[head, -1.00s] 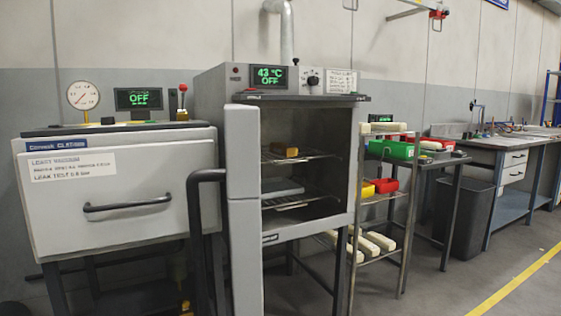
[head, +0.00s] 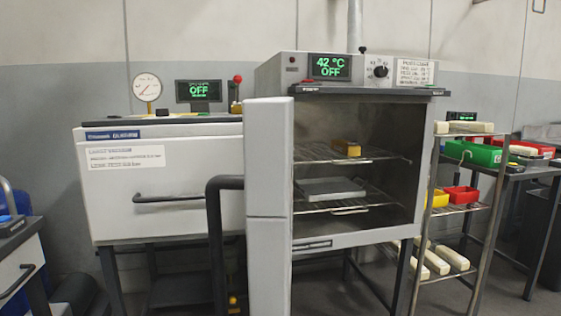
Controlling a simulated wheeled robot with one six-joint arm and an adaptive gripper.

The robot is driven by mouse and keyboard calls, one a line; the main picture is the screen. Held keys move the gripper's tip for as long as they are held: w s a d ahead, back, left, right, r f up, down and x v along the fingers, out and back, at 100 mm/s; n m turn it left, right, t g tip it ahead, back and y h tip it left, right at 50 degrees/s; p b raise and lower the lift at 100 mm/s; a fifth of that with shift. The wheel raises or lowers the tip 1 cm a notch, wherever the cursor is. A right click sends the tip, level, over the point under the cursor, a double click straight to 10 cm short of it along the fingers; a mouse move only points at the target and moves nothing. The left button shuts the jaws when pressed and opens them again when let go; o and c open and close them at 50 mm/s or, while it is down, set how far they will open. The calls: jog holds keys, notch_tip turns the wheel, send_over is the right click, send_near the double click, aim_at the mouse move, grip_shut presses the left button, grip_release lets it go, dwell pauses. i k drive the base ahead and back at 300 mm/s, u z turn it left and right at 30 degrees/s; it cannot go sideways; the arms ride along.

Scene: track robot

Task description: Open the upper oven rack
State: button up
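The oven stands in the middle of the head view with its door (head: 268,200) swung open toward me on the left. Its display (head: 331,67) reads 42 °C OFF. Inside, the upper wire rack (head: 318,154) appears pushed in, with a small yellow-brown block (head: 347,148) on it. The lower wire rack (head: 345,208) bears a flat grey tray or plate (head: 331,189). The dark door handle (head: 214,230) sticks out to the left of the door. My gripper is not in view.
A white chamber (head: 165,185) with a gauge stands left of the oven. To the right, a wire shelf (head: 483,206) holds green, yellow and red bins and pale bars. A drawer unit (head: 20,262) stands at the far left.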

aim_at(368, 160)
jog(key=u, duration=0.05)
jog(key=k, duration=1)
jog(key=z, duration=1.05)
jog(key=i, duration=1.7)
jog(key=u, duration=0.65)
